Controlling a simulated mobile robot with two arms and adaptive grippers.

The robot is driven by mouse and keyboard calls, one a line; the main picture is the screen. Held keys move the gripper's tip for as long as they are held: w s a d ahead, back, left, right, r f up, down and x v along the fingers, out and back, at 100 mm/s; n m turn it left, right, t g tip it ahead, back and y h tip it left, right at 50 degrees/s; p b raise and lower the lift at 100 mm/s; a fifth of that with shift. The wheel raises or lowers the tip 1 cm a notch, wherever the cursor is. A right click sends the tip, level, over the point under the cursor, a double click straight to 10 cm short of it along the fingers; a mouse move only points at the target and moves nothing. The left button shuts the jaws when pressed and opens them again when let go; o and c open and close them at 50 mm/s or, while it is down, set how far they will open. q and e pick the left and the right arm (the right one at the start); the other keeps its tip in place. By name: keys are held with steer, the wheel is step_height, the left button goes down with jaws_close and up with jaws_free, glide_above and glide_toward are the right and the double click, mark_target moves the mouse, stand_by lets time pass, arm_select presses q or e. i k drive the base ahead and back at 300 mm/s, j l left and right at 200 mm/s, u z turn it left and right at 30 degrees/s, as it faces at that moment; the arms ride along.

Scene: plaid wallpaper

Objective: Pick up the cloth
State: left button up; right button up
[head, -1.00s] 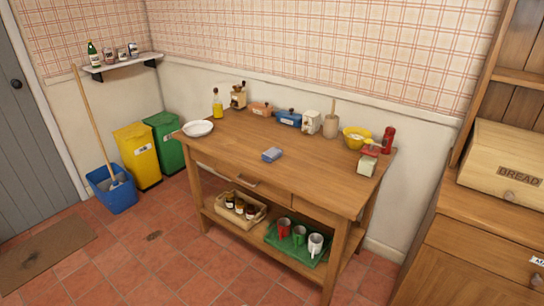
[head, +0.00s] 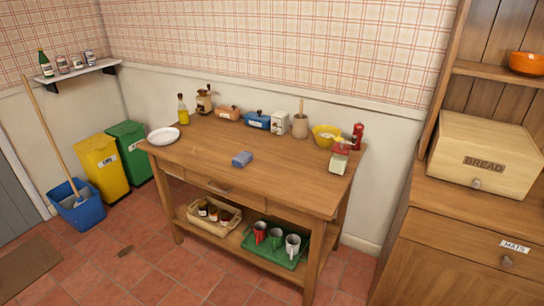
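Neither of my grippers shows in the head view.
A white plate (head: 163,135), an oil bottle (head: 183,110), a blue container (head: 257,121), a yellow bowl (head: 326,135) and a red bottle (head: 357,136) stand along the table's edges. A wooden dresser with a bread box (head: 487,152) stands right.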

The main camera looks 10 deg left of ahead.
mark_target(240, 161)
steer(key=i+j+z, duration=0.25)
steer(key=j, duration=0.35)
steer(key=i+j+z, duration=0.1)
steer(key=i+j, duration=0.15)
steer(key=i+j+z, duration=0.15)
steer(key=j, duration=0.3)
steer(key=i+j+z, duration=0.1)
steer(key=j, duration=0.25)
steer(key=i+j+z, duration=0.1)
steer(key=j, duration=0.3)
steer(key=i, duration=0.05)
